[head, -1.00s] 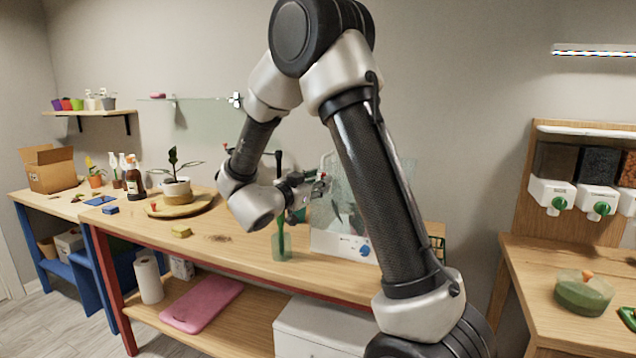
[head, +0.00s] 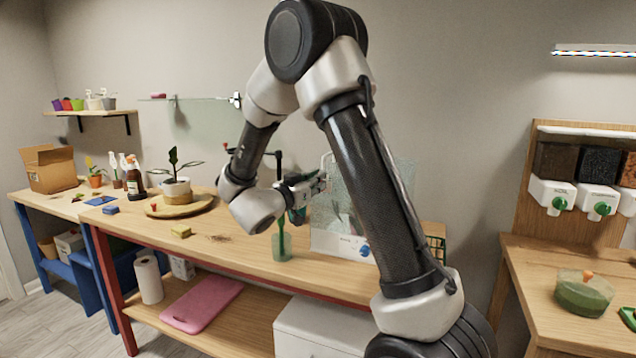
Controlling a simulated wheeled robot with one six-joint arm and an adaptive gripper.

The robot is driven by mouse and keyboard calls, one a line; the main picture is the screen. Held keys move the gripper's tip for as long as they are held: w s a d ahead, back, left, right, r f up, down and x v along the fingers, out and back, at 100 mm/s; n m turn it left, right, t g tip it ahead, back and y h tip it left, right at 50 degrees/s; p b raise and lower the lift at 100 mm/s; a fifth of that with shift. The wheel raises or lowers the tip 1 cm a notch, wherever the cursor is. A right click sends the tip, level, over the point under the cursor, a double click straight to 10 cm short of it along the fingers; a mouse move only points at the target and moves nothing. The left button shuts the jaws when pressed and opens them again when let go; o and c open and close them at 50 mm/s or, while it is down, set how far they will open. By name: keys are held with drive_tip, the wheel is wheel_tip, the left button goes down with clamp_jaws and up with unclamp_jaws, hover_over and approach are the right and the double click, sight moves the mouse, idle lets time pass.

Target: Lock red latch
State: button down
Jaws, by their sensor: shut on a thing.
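My gripper (head: 318,184) is at the upper left edge of a clear-walled case (head: 326,236) with a white base and a blue knob, standing on the wooden bench. Its jaws are shut on a small part at that edge, where the red latch sits. The latch is mostly hidden by the fingers and too small to make out, so I cannot tell its angle. My forearm covers the right part of the case.
A clear cup (head: 282,248) with a green tool stands just in front of my gripper. A potted plant (head: 176,190) on a round wooden board and a yellow sponge (head: 181,231) are to the left.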

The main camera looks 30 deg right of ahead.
drive_tip(key=c, duration=1.5)
unclamp_jaws()
drive_tip(key=v, duration=1.2)
